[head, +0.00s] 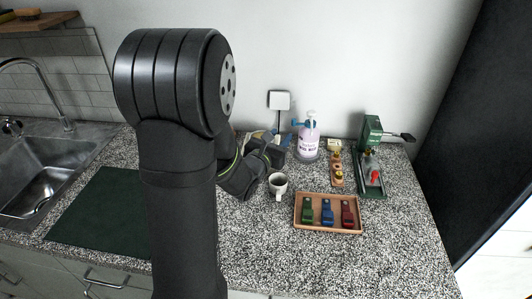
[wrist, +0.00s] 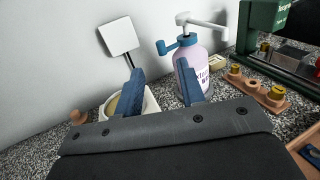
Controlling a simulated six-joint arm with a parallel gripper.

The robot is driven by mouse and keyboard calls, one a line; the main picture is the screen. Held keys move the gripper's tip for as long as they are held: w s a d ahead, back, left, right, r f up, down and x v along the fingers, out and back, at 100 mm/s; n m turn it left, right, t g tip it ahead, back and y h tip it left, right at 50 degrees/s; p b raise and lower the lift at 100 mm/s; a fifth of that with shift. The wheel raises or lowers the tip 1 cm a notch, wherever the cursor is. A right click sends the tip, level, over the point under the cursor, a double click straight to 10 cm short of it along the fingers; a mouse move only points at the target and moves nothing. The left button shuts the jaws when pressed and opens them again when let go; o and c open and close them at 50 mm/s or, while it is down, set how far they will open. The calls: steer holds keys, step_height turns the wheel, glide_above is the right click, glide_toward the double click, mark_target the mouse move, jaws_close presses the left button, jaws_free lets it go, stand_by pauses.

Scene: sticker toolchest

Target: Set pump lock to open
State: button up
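The pump bottle (head: 309,145) stands at the back of the counter, pale pink with printed text. In the wrist view the bottle (wrist: 192,77) is upright, with a white pump head (wrist: 200,22) whose spout points right. A blue lever, seemingly the pump lock (wrist: 168,47), sticks out to the left at its neck. My gripper (wrist: 159,68) is open and empty, its two blue fingers apart. The right finger overlaps the bottle's left side in this view; I cannot tell if they touch. In the head view my gripper (head: 280,138) is just left of the bottle, partly hidden by my wrist.
A white mug (head: 278,186) stands in front of my gripper. A wooden tray (head: 328,231) with green, blue and red items lies front right. A wooden strip with knobs (head: 337,172) and a green machine (head: 370,132) stand right of the bottle. A white square plate (wrist: 117,36) is behind.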

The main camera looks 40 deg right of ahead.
steer(key=v, duration=0.9)
steer(key=shift+w+d, duration=0.1)
steer(key=shift+c, duration=0.3)
steer(key=w+d+r+m+g+h, duration=0.3)
steer(key=w+d, duration=0.1)
steer(key=w, duration=0.1)
steer(key=m+g+y, duration=0.3)
steer(key=m+g, duration=0.4)
steer(key=g, duration=0.6)
glide_toward(295, 121)
steer(key=v, duration=0.4)
steer(key=w+r+v, duration=0.1)
steer(key=v, duration=0.1)
steer(key=shift+w, duration=0.2)
steer(key=shift+w+a+f+m+y, duration=0.15)
steer(key=shift+w+f+m+y, duration=0.15)
steer(key=shift+m+y, duration=0.1)
steer(key=x, duration=1.7)
steer(key=shift+s+r, duration=0.15)
steer(key=shift+s, duration=0.15)
